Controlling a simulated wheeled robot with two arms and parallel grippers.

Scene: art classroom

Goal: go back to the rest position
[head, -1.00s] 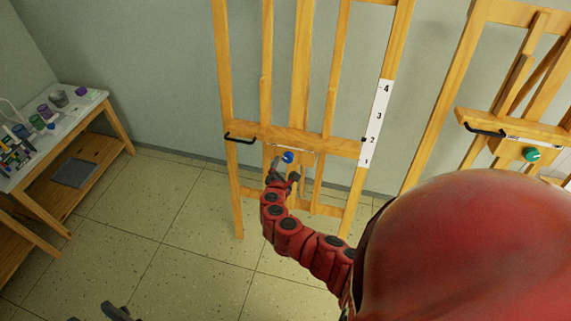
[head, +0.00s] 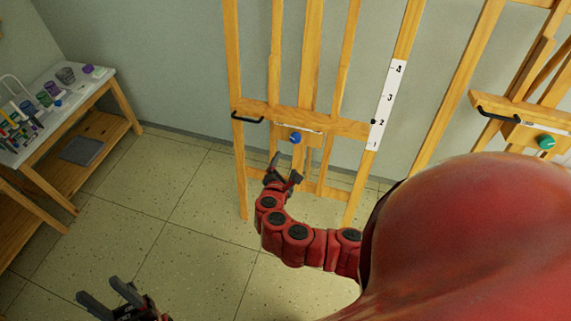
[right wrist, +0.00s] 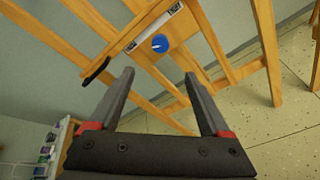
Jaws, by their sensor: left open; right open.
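My right gripper (head: 285,167) is open and empty in the head view, just below the blue knob (head: 295,138) on the middle easel (head: 345,127). A gap shows between its fingers and the knob. In the right wrist view both fingers of this gripper (right wrist: 159,76) are apart, and the blue knob (right wrist: 160,44) shows beyond the tips. My left gripper (head: 101,290) is open and empty at the lower left of the head view, above the floor.
A second easel (head: 553,105) with a green knob (head: 545,142) stands at the right. A white-topped table (head: 68,79) with paint jars and art supplies stands at the left. Tiled floor (head: 180,245) is clear between table and easels. A numbered strip (head: 388,105) runs up the middle easel.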

